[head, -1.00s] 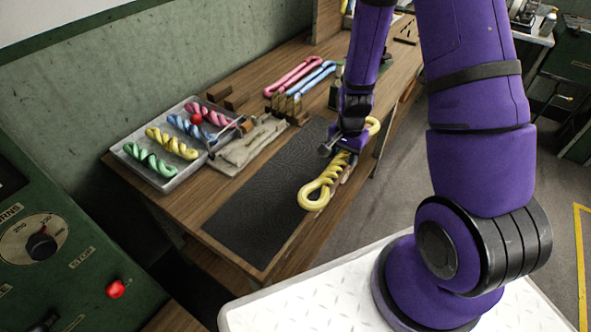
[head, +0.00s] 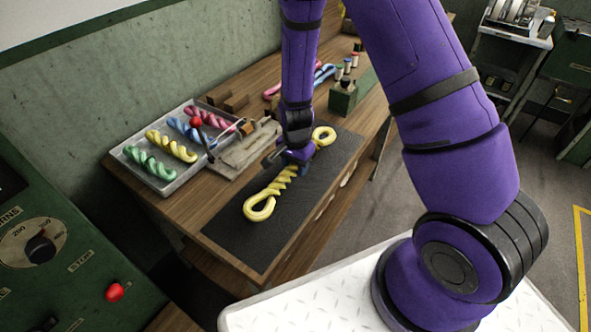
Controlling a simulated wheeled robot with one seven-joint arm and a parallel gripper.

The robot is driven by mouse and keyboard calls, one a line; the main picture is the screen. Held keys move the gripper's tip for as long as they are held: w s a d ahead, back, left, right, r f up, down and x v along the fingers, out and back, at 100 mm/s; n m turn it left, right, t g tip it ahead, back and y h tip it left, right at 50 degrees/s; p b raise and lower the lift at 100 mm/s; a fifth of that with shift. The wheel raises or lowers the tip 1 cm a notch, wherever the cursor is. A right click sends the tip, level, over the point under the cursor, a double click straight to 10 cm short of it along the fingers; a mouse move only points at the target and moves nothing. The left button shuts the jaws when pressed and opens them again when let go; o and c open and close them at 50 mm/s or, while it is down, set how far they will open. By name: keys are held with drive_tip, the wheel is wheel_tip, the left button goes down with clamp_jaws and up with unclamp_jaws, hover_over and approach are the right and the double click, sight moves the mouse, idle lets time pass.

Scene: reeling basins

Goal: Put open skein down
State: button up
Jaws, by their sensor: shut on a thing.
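The open skein (head: 266,202) is yellow, twisted in its middle, with a loop at each end. It lies along or just above the black mat (head: 237,237) on the wooden bench; I cannot tell whether it touches the mat. My gripper (head: 292,165) is shut on the skein near its twisted middle, toward the far loop (head: 324,136). My gripper and wrist hide part of the twist.
A grey tray (head: 137,171) of several twisted skeins stands left of the mat. Pink and blue skeins (head: 325,73) and a green block with spools (head: 343,95) are farther back. The mat's near end is bare.

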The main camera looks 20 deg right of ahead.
drive_tip(key=shift+f, duration=1)
drive_tip(key=shift+f, duration=0.1)
drive_tip(key=o, duration=1)
